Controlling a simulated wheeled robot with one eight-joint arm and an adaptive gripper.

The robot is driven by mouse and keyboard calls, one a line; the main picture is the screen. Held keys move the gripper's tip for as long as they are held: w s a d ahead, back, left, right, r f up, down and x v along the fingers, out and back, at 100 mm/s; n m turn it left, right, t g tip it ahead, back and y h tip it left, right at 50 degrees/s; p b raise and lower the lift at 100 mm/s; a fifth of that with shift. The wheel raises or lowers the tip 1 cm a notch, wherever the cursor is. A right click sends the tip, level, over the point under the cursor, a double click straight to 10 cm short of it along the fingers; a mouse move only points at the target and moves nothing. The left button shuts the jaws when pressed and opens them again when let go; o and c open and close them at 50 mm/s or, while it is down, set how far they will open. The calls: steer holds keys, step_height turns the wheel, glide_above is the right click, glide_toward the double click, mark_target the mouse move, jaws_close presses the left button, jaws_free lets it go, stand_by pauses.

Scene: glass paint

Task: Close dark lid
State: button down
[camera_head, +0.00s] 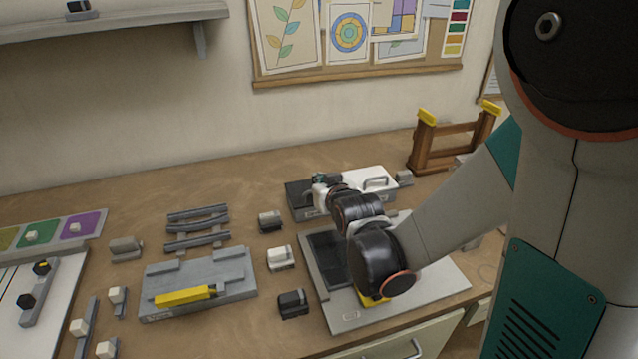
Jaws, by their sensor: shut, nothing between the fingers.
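A low box (311,214) stands at the back middle of the table. Its left part has a dark top (298,193), which looks like the dark lid. Its right part has a white top (375,181) with a grey handle. My gripper (321,187) is at the box, over the seam between dark and white parts. It is shut with nothing held. My wrist and forearm cover part of the box, so I cannot tell whether the fingertips touch the lid or how far the lid is open.
A grey board with a dark recessed panel (323,252) lies under my elbow, with a yellow piece (371,301) beside it. Small blocks (281,258) stand to the left. A grey fixture with a yellow bar (186,297) lies farther left. A wooden stand (444,146) is behind at right.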

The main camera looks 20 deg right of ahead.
steer(key=shift+s+f+b, duration=0.35)
steer(key=shift+s+f, duration=0.35)
steer(key=shift+f, duration=0.35)
steer(key=shift+r, duration=0.1)
step_height(320, 180, up, 6)
steer(key=w+p, duration=0.1)
steer(key=p, duration=0.3)
steer(key=s+f, duration=0.1)
steer(key=s, duration=0.1)
steer(key=s+f+b, duration=0.1)
steer(key=s+f, duration=0.1)
steer(key=s, duration=0.1)
steer(key=s+f, duration=0.2)
steer(key=s, duration=0.1)
steer(key=shift+f+b, duration=0.1)
steer(key=shift+b, duration=0.3)
